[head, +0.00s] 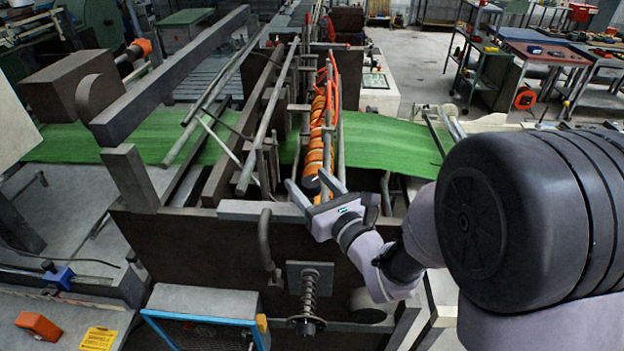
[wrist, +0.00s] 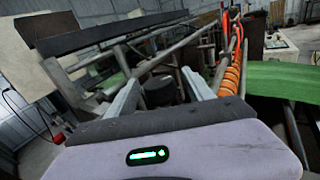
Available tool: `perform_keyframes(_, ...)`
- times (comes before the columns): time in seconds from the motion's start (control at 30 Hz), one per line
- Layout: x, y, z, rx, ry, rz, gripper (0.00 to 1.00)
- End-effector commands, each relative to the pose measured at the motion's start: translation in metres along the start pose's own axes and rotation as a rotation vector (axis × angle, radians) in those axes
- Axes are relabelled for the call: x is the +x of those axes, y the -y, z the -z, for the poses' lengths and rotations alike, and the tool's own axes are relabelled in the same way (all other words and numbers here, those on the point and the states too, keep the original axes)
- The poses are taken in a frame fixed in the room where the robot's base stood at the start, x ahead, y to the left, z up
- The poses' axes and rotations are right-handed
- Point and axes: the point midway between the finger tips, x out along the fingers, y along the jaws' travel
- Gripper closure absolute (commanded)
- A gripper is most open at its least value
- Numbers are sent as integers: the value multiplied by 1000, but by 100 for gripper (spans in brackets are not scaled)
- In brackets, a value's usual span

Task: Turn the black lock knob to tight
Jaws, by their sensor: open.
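A short dark cylinder that looks like the black lock knob (wrist: 158,93) shows in the wrist view, between the two fingers of my gripper (wrist: 161,77). The fingers are apart, one on each side of it in the picture, and I see no contact. I cannot tell how far beyond the fingertips it lies, and no mark of its turn shows. In the head view my gripper (head: 306,178) is open above the near end of the machine. A small dark round end (head: 311,186) shows between its fingers there; I cannot tell if it is the same knob.
An orange coiled roller (head: 318,130) runs close beyond my gripper, with metal bars (head: 268,115) to its left. Green sack web (head: 390,143) crosses the machine. A spring-loaded bolt (head: 308,295) sticks out of the dark side plate below. Open floor lies at the back right.

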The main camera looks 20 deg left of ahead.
Motion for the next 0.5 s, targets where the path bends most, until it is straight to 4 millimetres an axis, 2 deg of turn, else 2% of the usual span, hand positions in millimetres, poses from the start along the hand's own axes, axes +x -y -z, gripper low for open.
perform_keyframes(0.07, 0, 0, 0, 0, 0, 0, 39)
perform_keyframes(0.1, 0, 0, 0, 0, 0, 0, 43)
perform_keyframes(0.4, 0, 0, 0, 0, 0, 0, 100)
perform_keyframes(0.5, 0, 0, 0, 0, 1, 2, 100)
